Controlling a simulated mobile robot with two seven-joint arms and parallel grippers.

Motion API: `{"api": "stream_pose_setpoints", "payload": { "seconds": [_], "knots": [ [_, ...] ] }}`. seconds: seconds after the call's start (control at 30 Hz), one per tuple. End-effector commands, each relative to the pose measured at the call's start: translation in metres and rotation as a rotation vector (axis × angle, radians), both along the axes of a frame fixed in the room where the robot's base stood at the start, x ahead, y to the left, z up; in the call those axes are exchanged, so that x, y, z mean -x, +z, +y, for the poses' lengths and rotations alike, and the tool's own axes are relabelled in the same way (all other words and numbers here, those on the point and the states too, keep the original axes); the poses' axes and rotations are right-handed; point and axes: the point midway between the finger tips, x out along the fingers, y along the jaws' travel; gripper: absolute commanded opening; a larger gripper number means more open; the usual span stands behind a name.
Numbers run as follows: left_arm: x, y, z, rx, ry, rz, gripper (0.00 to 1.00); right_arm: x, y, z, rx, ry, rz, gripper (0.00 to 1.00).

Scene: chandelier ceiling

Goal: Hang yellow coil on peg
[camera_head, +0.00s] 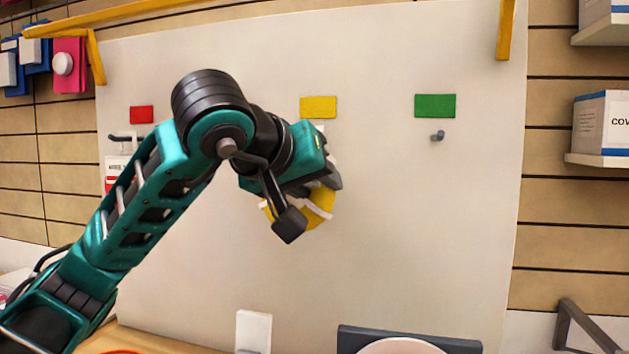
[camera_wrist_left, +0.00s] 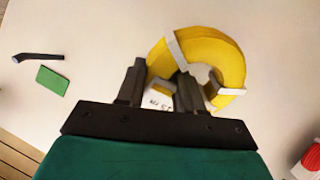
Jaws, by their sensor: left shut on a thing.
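The yellow coil (camera_head: 322,203), a ring with white bands, is held in front of the pale board, below the yellow label (camera_head: 318,107). My left gripper (camera_head: 324,181) is shut on it, and the wrist covers part of it. In the left wrist view the coil (camera_wrist_left: 220,54) shows as an arc around and beyond the fingers of my left gripper (camera_wrist_left: 160,88). A white printed tag shows between the fingers. The peg under the yellow label is hidden behind my arm, so I cannot tell whether the coil touches it. My right gripper is not in view.
A bare peg (camera_head: 437,136) sits under the green label (camera_head: 435,105). Another peg (camera_head: 122,137), under the red label (camera_head: 142,115), has a white card below it. Shelves with boxes (camera_head: 604,122) stand at the right. The board's lower right is clear.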

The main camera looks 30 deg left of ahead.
Motion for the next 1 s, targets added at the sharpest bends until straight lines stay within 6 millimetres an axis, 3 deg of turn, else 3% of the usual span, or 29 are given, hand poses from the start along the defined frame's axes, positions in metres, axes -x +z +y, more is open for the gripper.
{"api": "stream_pose_setpoints", "payload": {
  "seconds": [0.43,0.47,0.77,1.0],
  "knots": [
    [0.0003,0.0011,0.0001,0.000,0.000,-0.003,0.00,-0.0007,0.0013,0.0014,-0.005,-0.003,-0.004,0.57],
    [0.0003,0.0011,0.0001,0.000,0.000,-0.003,0.37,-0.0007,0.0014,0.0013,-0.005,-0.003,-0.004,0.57],
    [0.0002,0.0007,-0.0001,0.000,0.000,-0.002,0.66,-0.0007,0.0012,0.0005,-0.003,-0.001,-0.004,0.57],
    [0.0005,-0.0005,-0.0003,-0.001,0.000,0.002,0.66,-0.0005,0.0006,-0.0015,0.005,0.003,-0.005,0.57]
  ]
}}
